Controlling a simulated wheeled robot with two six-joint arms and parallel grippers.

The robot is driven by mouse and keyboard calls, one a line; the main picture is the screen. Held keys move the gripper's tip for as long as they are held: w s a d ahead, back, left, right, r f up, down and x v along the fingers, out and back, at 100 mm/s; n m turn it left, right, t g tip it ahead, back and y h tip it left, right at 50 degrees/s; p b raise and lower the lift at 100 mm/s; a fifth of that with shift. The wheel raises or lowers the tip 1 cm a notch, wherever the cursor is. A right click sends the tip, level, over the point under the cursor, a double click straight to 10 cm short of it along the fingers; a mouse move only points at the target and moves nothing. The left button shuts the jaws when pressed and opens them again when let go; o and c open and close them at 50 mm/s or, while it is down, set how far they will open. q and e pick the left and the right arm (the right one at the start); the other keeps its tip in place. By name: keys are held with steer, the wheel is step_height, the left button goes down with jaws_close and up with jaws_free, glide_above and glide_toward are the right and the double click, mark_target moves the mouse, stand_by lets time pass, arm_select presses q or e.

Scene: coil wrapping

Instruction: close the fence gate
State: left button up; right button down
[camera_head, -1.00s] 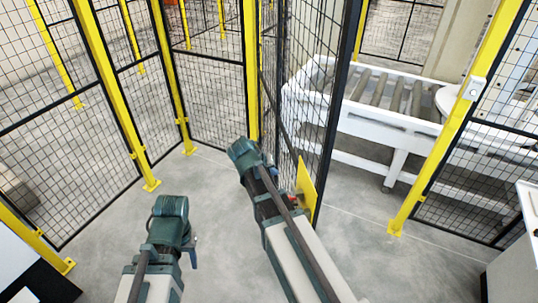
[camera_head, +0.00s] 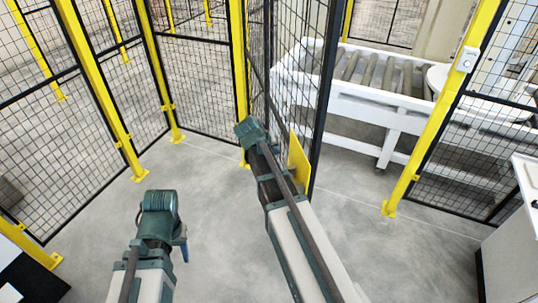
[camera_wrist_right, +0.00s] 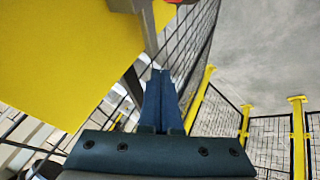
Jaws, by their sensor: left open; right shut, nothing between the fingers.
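The fence gate (camera_head: 324,95) is a black-framed mesh panel standing open in the head view. A gap lies between its free edge and the yellow post (camera_head: 440,112) at right. A yellow plate (camera_head: 299,161) is fixed near the gate's free edge; it fills the upper left of the right wrist view (camera_wrist_right: 60,60), with a grey bracket and a bit of red at the top. My right gripper (camera_wrist_right: 161,85) is shut and empty, pointing along the mesh beside the plate; my arm hides it in the head view. My left gripper (camera_head: 182,245) is open and empty at lower left, away from the gate.
A white roller conveyor (camera_head: 350,95) stands beyond the gap. A small pale box (camera_head: 467,59) sits on the right post. Fixed mesh fencing with yellow posts (camera_head: 100,90) runs along the left. A white cabinet (camera_head: 515,245) stands at lower right. The grey floor between is clear.

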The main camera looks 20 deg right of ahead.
mark_target(289, 152)
steer(key=shift+s+d+r, duration=0.1)
steer(key=shift+s+d, duration=0.1)
steer(key=shift+d, duration=0.6)
steer(key=shift+s+d+r, duration=0.1)
steer(key=shift+s+d, duration=0.1)
steer(key=shift+d, duration=0.55)
steer(key=shift+d, duration=0.1)
